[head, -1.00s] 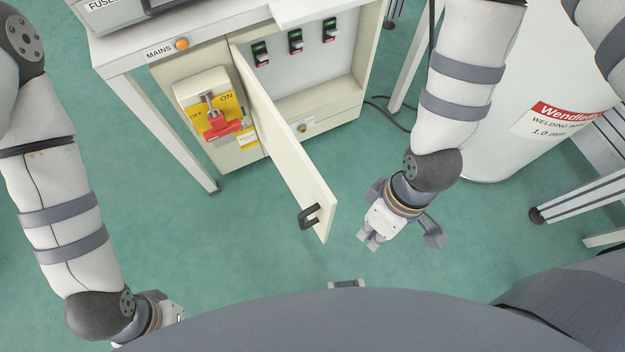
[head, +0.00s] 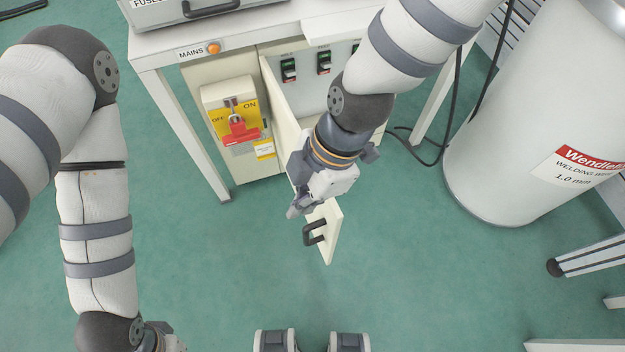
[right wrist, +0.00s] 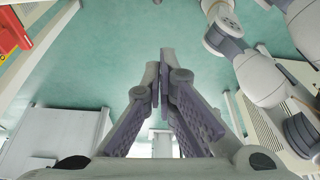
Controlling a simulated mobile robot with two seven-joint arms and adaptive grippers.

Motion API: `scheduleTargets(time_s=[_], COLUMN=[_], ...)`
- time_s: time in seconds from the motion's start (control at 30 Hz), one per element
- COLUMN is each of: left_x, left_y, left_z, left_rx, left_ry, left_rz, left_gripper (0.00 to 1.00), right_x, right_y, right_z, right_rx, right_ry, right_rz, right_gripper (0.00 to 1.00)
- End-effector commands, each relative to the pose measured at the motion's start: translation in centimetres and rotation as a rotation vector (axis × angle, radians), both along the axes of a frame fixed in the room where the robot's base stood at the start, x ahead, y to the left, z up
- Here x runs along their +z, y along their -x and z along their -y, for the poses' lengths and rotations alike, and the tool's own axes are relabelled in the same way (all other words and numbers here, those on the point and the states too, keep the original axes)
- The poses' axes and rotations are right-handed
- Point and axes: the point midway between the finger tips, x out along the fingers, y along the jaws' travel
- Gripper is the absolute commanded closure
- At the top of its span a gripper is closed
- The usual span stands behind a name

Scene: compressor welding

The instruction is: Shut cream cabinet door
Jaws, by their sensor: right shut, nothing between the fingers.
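The cream cabinet door (head: 331,240) stands open, jutting out from the cream cabinet (head: 259,172) toward me, with a black handle (head: 314,232) near its free end. My right gripper (head: 294,212) hides the middle of the door in the head view. It is shut and empty, just above the handle in the picture. Whether it touches the door I cannot tell. Its fingertips meet in the right wrist view (right wrist: 161,62). My left gripper (head: 170,340) is at the bottom left edge, partly cut off and away from the door; its jaws are not clear.
A red switch (head: 238,130) on a yellow plate sits on the cabinet's left front. A white table leg (head: 190,135) stands left of it. A large white welding-wire drum (head: 530,110) stands at the right, with a black cable near it. Green floor (head: 420,270) in front is clear.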

Motion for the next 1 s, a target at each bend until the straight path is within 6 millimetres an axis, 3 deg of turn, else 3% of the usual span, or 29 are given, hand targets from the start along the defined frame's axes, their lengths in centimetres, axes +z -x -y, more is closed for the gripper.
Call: scheduleTargets(time_s=[0.13,0.4,0.87,1.0], left_x=[-0.7,-0.1,-0.2,-0.3], left_y=[0.6,0.1,0.1,0.3], left_z=[0.0,0.0,0.0,0.0], left_rx=[-0.001,0.000,0.000,0.000], left_ry=[0.000,0.000,0.000,0.000], left_rz=[-0.021,-0.004,-0.005,-0.010], left_gripper=[1.00,1.00,1.00,1.00], right_x=[-3.4,-2.8,-2.9,-2.9], right_y=[0.6,-1.1,-1.2,-1.6], right_z=[-0.9,2.4,3.0,4.1], right_rx=[-0.001,-0.004,0.001,0.025], right_ry=[0.002,0.000,0.001,0.000], right_rz=[-0.007,0.002,0.001,-0.001], right_gripper=[1.00,1.00,1.00,1.00])
